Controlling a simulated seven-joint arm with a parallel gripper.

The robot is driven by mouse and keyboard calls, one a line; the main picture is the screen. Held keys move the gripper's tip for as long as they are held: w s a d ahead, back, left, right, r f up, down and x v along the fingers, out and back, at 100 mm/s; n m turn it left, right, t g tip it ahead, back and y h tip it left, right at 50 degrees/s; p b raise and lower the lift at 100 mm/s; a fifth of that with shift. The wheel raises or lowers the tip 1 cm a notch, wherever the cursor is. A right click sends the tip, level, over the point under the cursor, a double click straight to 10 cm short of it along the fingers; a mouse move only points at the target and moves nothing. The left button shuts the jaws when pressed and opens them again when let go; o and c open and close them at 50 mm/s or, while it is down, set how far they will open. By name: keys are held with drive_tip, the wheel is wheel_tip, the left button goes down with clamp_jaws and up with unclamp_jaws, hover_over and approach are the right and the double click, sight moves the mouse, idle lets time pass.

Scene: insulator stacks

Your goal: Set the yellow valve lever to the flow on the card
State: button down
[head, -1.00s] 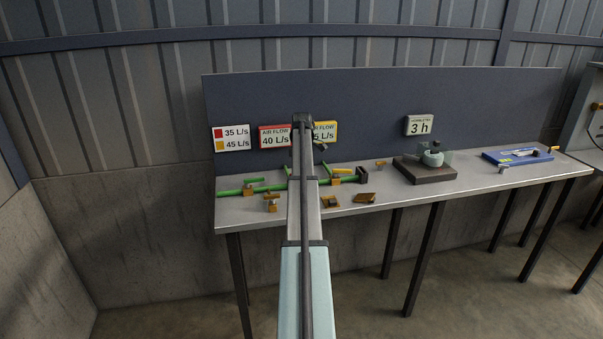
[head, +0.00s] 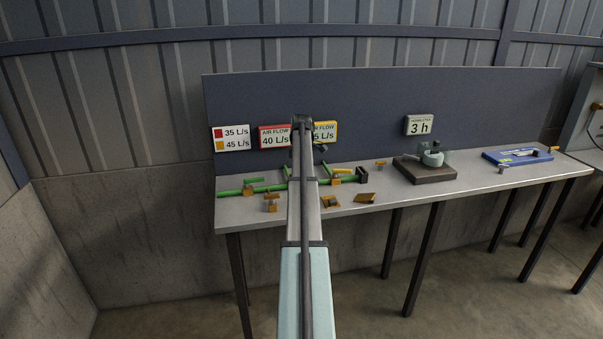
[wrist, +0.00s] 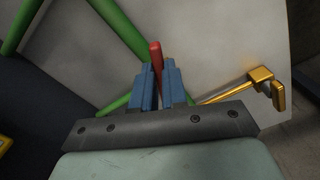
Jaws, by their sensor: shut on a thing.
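The white card (head: 231,138) on the back panel reads 35 L/s beside a red square and 45 L/s beside a yellow square. The yellow valve lever (head: 342,171) lies over the green pipe (head: 235,192), right of my arm in the head view. A yellow air flow sign (head: 326,130) is partly hidden by my arm; only "5 L/s" shows. A red air flow sign (head: 274,136) reads 40 L/s. In the wrist view, my gripper (wrist: 161,78) is shut on a red bar (wrist: 156,57), apparently the red lever; green pipes (wrist: 122,28) run beyond it.
Loose brass pieces (head: 271,203) lie on the bench (head: 345,205) near its front edge. One shows at right in the wrist view (wrist: 262,75). A dark block (head: 425,172) with a grey pot and a blue tray (head: 517,157) stand farther right. A "3 h" sign (head: 419,126) hangs above.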

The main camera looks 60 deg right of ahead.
idle(0.3)
drive_tip(key=shift+a+m, duration=0.25)
drive_tip(key=shift+m, duration=0.55)
drive_tip(key=c, duration=1.2)
unclamp_jaws()
drive_tip(key=shift+o, duration=0.2)
wheel_tip(320, 180, up, 14)
drive_tip(key=shift+f, duration=0.1)
